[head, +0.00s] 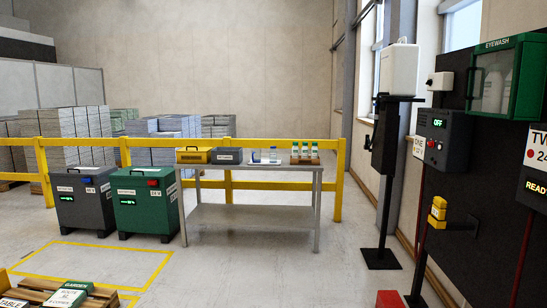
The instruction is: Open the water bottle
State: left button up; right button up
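Small clear bottles with blue on them (273,155) stand on a white tray (264,161) on the metal table (270,167), in the middle of the head view. They are too small to tell which is the water bottle or whether a cap is on. Several white bottles with green tops (305,150) stand in a wooden holder (305,161) to their right. Neither of my grippers is in view.
Yellow (194,155) and grey (228,156) cases sit on the table's left. Grey (87,205) and green (146,207) cabinets stand left of it. A yellow rail (338,185) runs behind. A dispenser stand (381,258) is right. A pallet (80,297) lies front left. The middle floor is clear.

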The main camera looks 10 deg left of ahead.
aim_at(272, 152)
jog(key=u, duration=0.25)
jog(key=i, duration=6)
jog(key=l+z, duration=0.05)
jog(key=l, duration=0.05)
